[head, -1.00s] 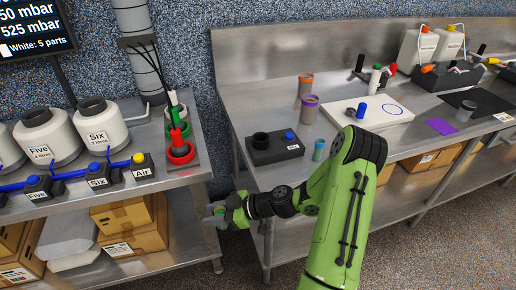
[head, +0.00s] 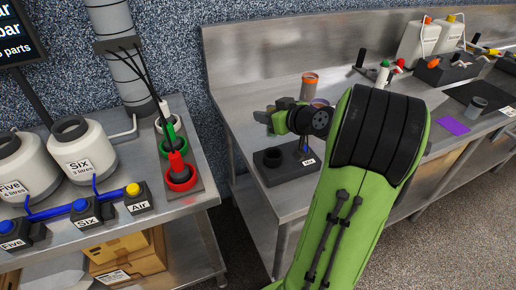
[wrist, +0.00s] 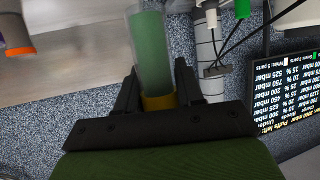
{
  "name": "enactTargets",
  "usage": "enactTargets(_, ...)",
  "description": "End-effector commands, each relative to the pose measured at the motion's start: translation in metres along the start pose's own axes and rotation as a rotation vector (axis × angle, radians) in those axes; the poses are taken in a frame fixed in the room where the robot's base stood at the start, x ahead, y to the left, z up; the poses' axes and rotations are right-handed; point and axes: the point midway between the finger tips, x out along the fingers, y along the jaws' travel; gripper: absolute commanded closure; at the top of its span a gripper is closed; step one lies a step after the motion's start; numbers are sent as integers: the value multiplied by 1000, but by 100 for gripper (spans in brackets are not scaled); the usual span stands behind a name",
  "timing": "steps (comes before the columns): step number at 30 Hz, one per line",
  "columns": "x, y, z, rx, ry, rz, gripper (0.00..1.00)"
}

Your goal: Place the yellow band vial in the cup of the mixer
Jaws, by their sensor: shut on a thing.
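My gripper (wrist: 157,95) is shut on the yellow band vial (wrist: 150,50), a clear tube with green contents and a yellow band at the end between the fingers. In the head view my gripper (head: 272,119) is over the right-hand bench, above and behind the mixer (head: 288,172). The vial shows there only as a small greenish shape and its tilt is hard to tell. The mixer is a black block with a dark round cup (head: 272,157) at its left and a blue button (head: 306,148) at its right. The vial is apart from the cup.
An orange-topped container (head: 310,80) stands behind my gripper, with a purple-topped one (head: 319,102) partly hidden by my arm. The left bench holds white tanks (head: 84,150) and red and green holders (head: 180,174). My arm hides the middle of the right bench.

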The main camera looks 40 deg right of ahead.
Motion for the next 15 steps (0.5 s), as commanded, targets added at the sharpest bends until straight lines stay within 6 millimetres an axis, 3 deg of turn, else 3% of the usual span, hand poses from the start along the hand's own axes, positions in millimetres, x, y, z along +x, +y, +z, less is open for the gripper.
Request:
enactTargets(6,19,0,47,10,-4,0,93)
enactTargets(15,37,0,92,5,-3,1,93)
